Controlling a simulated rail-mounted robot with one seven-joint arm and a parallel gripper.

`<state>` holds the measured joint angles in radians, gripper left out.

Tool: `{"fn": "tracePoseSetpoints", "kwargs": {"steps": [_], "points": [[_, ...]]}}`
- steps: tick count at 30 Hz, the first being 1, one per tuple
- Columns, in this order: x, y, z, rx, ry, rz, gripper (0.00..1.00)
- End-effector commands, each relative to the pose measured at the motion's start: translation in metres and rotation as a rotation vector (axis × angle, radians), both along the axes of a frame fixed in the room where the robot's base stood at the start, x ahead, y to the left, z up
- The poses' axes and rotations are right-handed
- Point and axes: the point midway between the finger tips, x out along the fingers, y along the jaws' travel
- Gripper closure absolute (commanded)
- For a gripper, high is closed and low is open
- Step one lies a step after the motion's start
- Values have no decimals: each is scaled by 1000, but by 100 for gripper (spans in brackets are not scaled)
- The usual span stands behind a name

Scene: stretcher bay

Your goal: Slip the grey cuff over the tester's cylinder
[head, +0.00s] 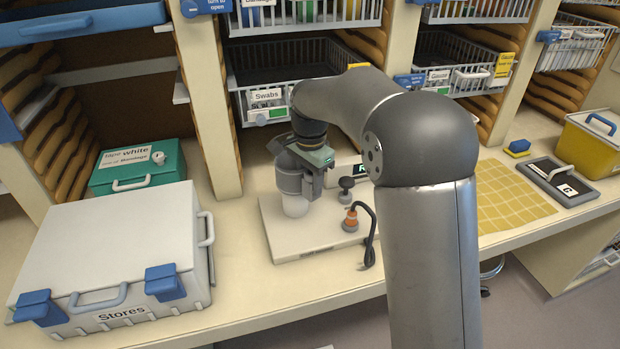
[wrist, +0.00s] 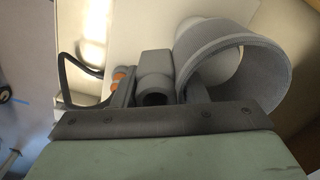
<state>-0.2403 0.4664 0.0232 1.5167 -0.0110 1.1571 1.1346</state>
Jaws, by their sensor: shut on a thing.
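The grey cuff (head: 287,180) is a short, wide ring. My gripper (head: 308,187) is shut on its side, above the tester (head: 315,238), a pale flat base on the counter. The tester's white cylinder (head: 295,206) shows directly below the cuff. In the wrist view the cuff (wrist: 275,62) is at upper right with its open end towards the camera, and a rounded white part shows behind its rim. I cannot tell whether the cuff is around the cylinder's top or just above it. My gripper's tips are partly hidden in both views.
A black knob (head: 346,183) and an orange plug with a black cable (head: 350,221) are on the tester, right of the cylinder. The Stores case (head: 115,250) and a green box (head: 140,170) stand at left. A yellow mat (head: 508,198) lies at right. Swabs basket (head: 280,80) is behind.

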Motion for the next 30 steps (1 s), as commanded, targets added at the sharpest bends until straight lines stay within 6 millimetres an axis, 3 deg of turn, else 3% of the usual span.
{"fn": "tracePoseSetpoints", "kwargs": {"steps": [4,20,30], "points": [[0,0,-8,0,0,0,89],[0,0,10,0,-1,0,89],[0,0,10,1,-1,0,89]]}}
